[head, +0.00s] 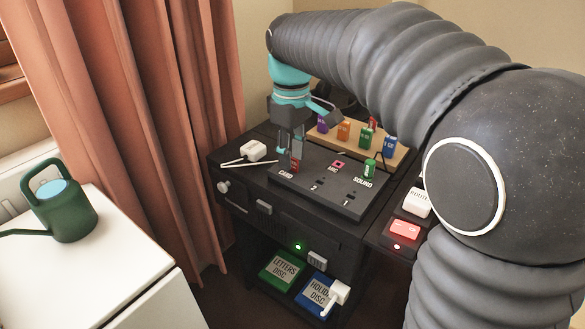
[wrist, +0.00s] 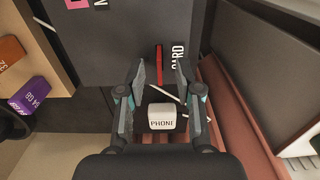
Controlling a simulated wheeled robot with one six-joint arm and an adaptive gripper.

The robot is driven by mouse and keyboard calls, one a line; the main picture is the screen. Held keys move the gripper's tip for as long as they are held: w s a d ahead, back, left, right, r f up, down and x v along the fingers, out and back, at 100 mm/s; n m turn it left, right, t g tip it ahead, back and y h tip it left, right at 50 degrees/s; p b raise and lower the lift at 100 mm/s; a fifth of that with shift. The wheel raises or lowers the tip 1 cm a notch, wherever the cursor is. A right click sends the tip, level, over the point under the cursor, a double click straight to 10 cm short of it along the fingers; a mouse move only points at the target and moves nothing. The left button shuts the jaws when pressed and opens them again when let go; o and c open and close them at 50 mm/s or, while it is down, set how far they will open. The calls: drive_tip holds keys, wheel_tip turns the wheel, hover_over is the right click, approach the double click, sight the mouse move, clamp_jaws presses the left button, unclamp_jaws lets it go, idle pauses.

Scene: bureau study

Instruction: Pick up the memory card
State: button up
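A thin red card (head: 295,166), which looks like the memory card, stands at the panel's CARD label. In the wrist view the red card (wrist: 158,58) shows edge-on beside that label, between the two fingers. My gripper (head: 291,150) is above the left part of the panel, pointing down with its tips close to the card. In the wrist view my gripper (wrist: 160,72) is open, with a gap on both sides of the card. I cannot tell how deep the card sits in the panel.
The dark panel (head: 335,193) also holds a green plug (head: 370,168) at SOUND. A wooden rack (head: 400,157) with coloured sticks stands behind it. A white PHONE plug (head: 253,150) with a white cable lies left of the card. A watering can (head: 65,205) stands far left.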

drive_tip(key=shift+f, duration=0.65)
clamp_jaws()
drive_tip(key=shift+r, duration=0.15)
